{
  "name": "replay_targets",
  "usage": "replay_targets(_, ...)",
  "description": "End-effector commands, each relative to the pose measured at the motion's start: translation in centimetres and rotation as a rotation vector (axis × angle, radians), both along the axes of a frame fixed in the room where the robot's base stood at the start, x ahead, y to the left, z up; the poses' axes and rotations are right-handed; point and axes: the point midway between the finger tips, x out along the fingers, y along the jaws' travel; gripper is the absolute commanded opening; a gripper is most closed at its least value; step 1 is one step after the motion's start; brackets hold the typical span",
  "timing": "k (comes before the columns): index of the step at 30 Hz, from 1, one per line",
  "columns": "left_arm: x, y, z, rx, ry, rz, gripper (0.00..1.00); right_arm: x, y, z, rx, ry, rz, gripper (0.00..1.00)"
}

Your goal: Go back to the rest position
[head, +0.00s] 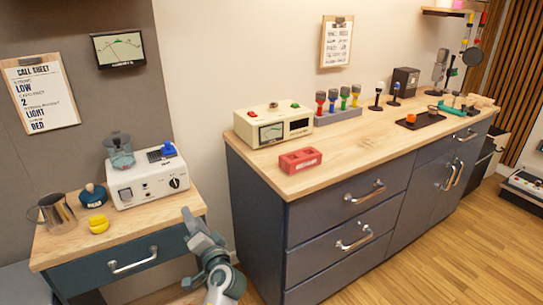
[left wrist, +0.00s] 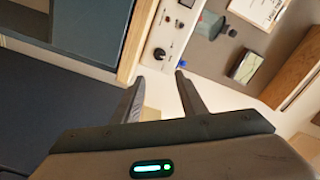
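My left gripper (head: 190,218) is in front of the small wooden-topped table's right edge in the head view, with the arm coming up from the bottom. In the left wrist view the two fingers of my left gripper (left wrist: 160,77) stand apart, with no object clearly held between them. The white device with a dark knob (head: 147,178) stands on the small table, and part of it shows beyond the fingertips in the left wrist view (left wrist: 162,45). My right gripper is in neither view.
A long dark cabinet (head: 262,225) stands to the right, with a red block (head: 299,160) on top. The wood floor (head: 430,255) before it is clear.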

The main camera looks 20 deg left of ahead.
Motion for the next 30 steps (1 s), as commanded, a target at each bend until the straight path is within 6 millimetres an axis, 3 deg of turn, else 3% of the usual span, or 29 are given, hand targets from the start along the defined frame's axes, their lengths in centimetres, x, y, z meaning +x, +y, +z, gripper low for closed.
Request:
replay_targets(5, 0.1, -0.3, -0.9, -0.01, 0.012, -0.016, 0.38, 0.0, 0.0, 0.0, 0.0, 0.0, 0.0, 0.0)
replay_targets(8, 0.4, -1.0, -2.9, -0.033, 0.038, -0.05, 0.38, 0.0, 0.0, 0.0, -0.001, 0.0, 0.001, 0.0)
replay_targets(11, 0.6, -2.3, -6.4, -0.075, 0.081, -0.105, 0.38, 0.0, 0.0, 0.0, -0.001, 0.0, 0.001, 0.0)
replay_targets(16, 0.0, -5.7, -15.0, -0.195, 0.182, -0.231, 0.38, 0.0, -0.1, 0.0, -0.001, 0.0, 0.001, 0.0)
replay_targets(20, -1.9, -8.8, -22.4, -0.317, 0.264, -0.324, 0.38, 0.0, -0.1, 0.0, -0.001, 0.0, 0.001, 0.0)
replay_targets(26, -7.3, -13.3, -33.0, -0.525, 0.379, -0.426, 0.38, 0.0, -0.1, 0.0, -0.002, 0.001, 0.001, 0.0)
replay_targets(30, -12.6, -16.3, -39.6, -0.683, 0.448, -0.462, 0.38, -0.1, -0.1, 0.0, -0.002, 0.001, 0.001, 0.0)
